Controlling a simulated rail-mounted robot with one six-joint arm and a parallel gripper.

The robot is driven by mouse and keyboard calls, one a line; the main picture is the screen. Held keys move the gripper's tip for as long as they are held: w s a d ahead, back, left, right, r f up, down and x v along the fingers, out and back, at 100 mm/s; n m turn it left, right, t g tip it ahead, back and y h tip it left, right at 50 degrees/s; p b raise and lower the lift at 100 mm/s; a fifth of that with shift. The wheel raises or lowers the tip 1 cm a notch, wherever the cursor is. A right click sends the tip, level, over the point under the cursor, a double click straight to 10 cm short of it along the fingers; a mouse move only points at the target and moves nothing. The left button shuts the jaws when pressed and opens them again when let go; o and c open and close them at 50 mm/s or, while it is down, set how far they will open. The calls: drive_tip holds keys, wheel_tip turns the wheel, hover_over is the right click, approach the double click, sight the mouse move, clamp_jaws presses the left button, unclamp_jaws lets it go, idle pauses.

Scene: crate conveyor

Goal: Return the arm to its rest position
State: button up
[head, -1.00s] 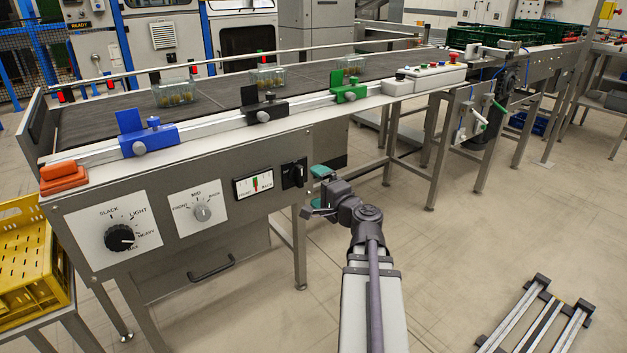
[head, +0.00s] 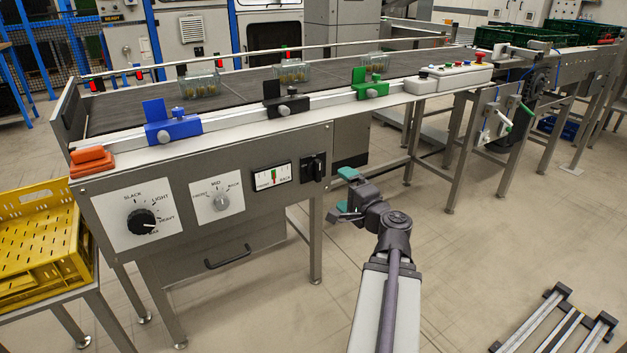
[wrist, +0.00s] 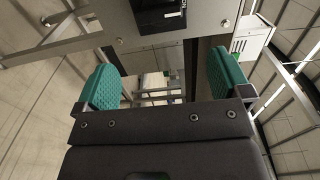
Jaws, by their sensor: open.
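My gripper (head: 342,194) is open and empty, with teal finger pads, in the middle of the head view. It is in free air in front of the conveyor's front panel, just right of and below the black rotary switch (head: 313,167). In the wrist view the two teal pads of my gripper (wrist: 165,85) stand wide apart with nothing between them. The dark housing of the switch (wrist: 158,14) shows beyond them at the top. My arm reaches up from the bottom of the head view.
The conveyor (head: 240,122) carries several clear boxes. Blue (head: 172,131), black (head: 287,106) and green (head: 370,90) sliders sit along its front rail. A yellow crate (head: 40,205) stands at left. A metal frame (head: 555,320) lies on the floor at lower right. Open floor lies right of my arm.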

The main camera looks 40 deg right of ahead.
drive_tip(key=w+a+f+n+g+y, duration=0.2)
drive_tip(key=a+f+n+g+y, duration=0.5)
drive_tip(key=a+f+n+g, duration=0.75)
drive_tip(key=a+f+n+g+h, duration=0.3)
drive_tip(key=a+n, duration=0.3)
drive_tip(key=a, duration=1.8)
wheel_tip(320, 180, up, 36)
drive_tip(key=p, duration=3.6)
drive_tip(key=shift+w+r, duration=0.15)
drive_tip(key=shift+w, duration=0.3)
